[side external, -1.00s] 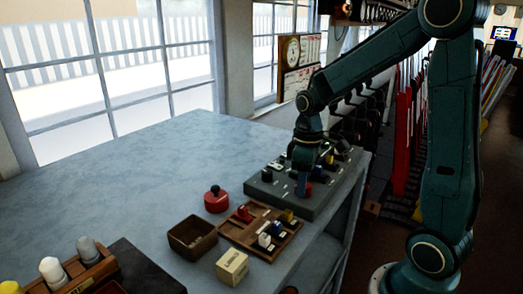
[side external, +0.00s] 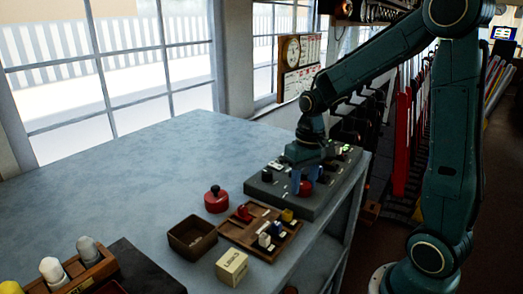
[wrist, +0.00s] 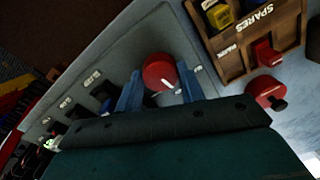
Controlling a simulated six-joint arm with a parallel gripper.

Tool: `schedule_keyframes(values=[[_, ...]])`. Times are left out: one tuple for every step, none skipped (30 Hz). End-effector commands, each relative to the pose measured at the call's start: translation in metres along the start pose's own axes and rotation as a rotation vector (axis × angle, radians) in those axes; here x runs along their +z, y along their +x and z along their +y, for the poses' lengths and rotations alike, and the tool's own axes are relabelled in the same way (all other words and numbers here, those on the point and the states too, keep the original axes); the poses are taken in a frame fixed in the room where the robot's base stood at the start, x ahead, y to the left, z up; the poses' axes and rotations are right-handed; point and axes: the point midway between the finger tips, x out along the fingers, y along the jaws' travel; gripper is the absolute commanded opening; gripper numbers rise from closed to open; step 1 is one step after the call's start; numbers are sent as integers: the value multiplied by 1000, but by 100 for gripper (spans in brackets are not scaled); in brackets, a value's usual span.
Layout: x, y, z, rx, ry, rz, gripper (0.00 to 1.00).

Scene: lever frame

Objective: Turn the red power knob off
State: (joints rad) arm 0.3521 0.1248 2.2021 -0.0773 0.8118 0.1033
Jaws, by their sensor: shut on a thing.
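The red power knob (side external: 305,188) sits on the grey control panel (side external: 262,190) near the front edge of the bench. The gripper body covers the lower part of that view.
Several black knobs (wrist: 97,87) stand on the panel beside it. A wooden spares tray (side external: 262,253) holds red, yellow and black parts. A red round-topped part (side external: 216,198), a brown box (side external: 193,236) and a cream box (side external: 232,266) are nearby. The bench behind is clear.

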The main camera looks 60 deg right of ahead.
Motion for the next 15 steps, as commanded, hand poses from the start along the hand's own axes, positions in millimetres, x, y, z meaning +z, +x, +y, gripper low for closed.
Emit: schedule_keyframes(values=[[0, 0, 0, 0, 33, 5, 16], [0, 0, 0, 0, 52, 6, 16], [0, -1, 0, 0, 76, 7, 16], [0, -1, 0, 0, 93, 8, 16], [0, -1, 0, 0, 108, 9, 16], [0, -1, 0, 0, 126, 10, 16], [0, -1, 0, 0, 137, 11, 16], [0, -1, 0, 0, 148, 11, 16], [0, -1, 0, 0, 160, 12, 16], [0, -1, 0, 0, 167, 12, 16], [0, -1, 0, 0, 173, 13, 16], [0, -1, 0, 0, 181, 13, 16], [0, -1, 0, 0, 185, 13, 16], [0, -1, 0, 0, 188, 14, 16], [0, -1, 0, 0, 190, 14, 16]])
